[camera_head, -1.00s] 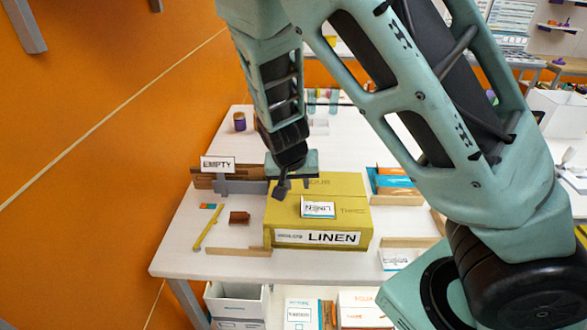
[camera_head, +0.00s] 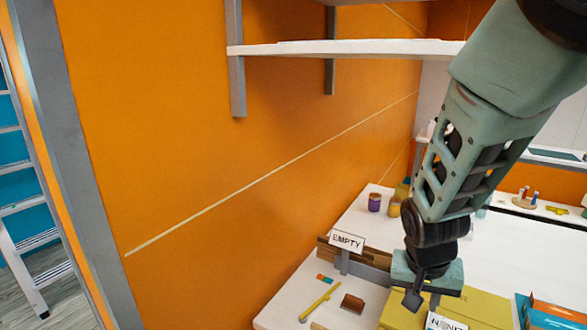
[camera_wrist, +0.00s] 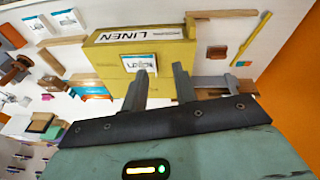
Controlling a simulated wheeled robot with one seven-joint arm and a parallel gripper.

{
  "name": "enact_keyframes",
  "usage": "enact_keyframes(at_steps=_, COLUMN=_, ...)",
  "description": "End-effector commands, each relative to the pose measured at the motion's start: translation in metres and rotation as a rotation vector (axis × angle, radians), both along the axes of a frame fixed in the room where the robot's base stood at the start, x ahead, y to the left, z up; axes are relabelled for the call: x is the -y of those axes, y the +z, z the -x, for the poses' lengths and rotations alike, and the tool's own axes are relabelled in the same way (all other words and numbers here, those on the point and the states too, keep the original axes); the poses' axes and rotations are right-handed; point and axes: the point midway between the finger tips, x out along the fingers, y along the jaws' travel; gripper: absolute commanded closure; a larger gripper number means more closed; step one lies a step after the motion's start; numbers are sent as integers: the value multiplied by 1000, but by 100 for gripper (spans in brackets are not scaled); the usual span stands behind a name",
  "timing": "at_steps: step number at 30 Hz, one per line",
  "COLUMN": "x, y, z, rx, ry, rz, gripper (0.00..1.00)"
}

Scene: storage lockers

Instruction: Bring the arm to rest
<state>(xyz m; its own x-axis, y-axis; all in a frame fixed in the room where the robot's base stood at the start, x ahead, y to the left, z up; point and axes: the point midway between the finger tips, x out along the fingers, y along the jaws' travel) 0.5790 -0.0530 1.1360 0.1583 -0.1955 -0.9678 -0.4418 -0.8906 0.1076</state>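My arm reaches down from the upper right in the head view. My gripper (camera_head: 415,298) hangs over the yellow box (camera_head: 478,312) marked LINEN, which is cut off by the lower edge. In the wrist view the two fingers of my gripper (camera_wrist: 160,82) stand apart with nothing held between them. I cannot tell the exact gap between the fingers and the box.
An EMPTY sign (camera_head: 347,241) stands left of my gripper on the white table (camera_head: 283,308). A yellow stick (camera_head: 320,300) and a brown block (camera_head: 353,303) lie nearby. The orange wall (camera_head: 200,150) borders the table, with a white shelf (camera_head: 340,48) above.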

Motion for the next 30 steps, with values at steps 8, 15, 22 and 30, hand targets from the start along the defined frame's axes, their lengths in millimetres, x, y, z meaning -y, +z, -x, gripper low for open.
enact_keyframes(at_steps=8, x=-79, y=-16, z=82, rx=-185, ry=436, rz=-199, gripper=72)
enact_keyframes(at_steps=15, x=-111, y=-1, z=149, rx=-219, ry=861, rz=-214, gripper=72)
enact_keyframes(at_steps=22, x=-115, y=4, z=184, rx=-223, ry=1090, rz=-148, gripper=72)
enact_keyframes(at_steps=30, x=-115, y=5, z=189, rx=-226, ry=1127, rz=-133, gripper=72)
